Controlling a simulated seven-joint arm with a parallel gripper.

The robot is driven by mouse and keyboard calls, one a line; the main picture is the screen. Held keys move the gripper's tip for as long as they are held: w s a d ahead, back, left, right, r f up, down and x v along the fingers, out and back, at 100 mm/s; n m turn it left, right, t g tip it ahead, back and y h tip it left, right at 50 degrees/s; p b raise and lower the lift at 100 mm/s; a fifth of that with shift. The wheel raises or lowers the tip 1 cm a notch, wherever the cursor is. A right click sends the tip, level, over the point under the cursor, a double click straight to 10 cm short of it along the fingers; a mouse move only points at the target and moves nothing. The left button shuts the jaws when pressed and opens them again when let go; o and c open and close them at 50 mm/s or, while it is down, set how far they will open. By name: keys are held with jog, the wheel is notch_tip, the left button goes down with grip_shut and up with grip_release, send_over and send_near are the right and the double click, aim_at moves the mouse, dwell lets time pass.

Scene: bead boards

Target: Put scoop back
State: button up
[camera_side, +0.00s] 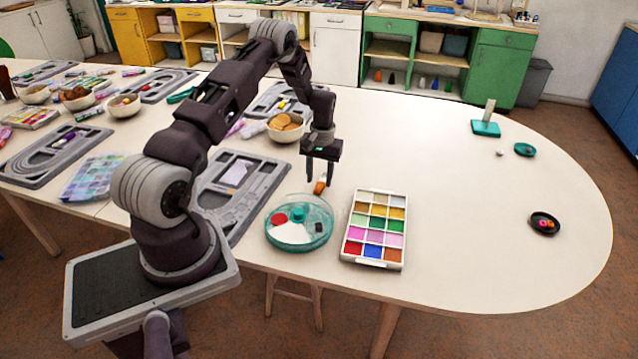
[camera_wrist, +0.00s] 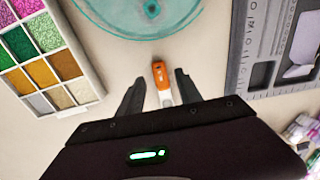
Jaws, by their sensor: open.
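A small orange-handled tool, apparently the scoop (camera_side: 320,188), is at my gripper's fingertips in the side view. In the wrist view the scoop (camera_wrist: 161,75) lies between the spread fingers, with gaps on both sides. Its pale end points toward the palm and is partly hidden. My gripper (camera_side: 319,181) points down, open, just behind a round clear teal tray (camera_side: 327,234). The gripper also shows in the wrist view (camera_wrist: 157,83). A teal block with an upright pale piece, perhaps a stand (camera_side: 485,128), is at the back right.
A case of coloured beads (camera_side: 348,256) is right of the tray. A grey bead board (camera_side: 275,187) is to the left, with a bowl (camera_side: 286,128) behind. A small teal dish (camera_side: 525,149) and a black dish (camera_side: 545,223) are right. The right-middle table is clear.

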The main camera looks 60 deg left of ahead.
notch_tip(320, 180, up, 9)
notch_tip(320, 180, up, 7)
send_over(321, 188)
jog(key=d, duration=0.4)
jog(key=s+d+r+m+t, duration=0.2)
jog(key=d+r+m, duration=0.1)
jog(key=d+r, duration=0.9)
jog(key=s+d+r+m+t, duration=0.2)
jog(key=s+d+r, duration=0.35)
jog(key=s, duration=0.25)
jog(key=s+d+r+m+t, duration=0.1)
jog(key=s+d+r+m, duration=0.1)
jog(key=s+d+r, duration=0.35)
jog(key=s+d+f+m+t, duration=0.1)
jog(key=s+d+f+m, duration=0.1)
jog(key=s, duration=0.8)
jog(key=shift+d+f, duration=0.85)
jog(key=shift+d, duration=0.3)
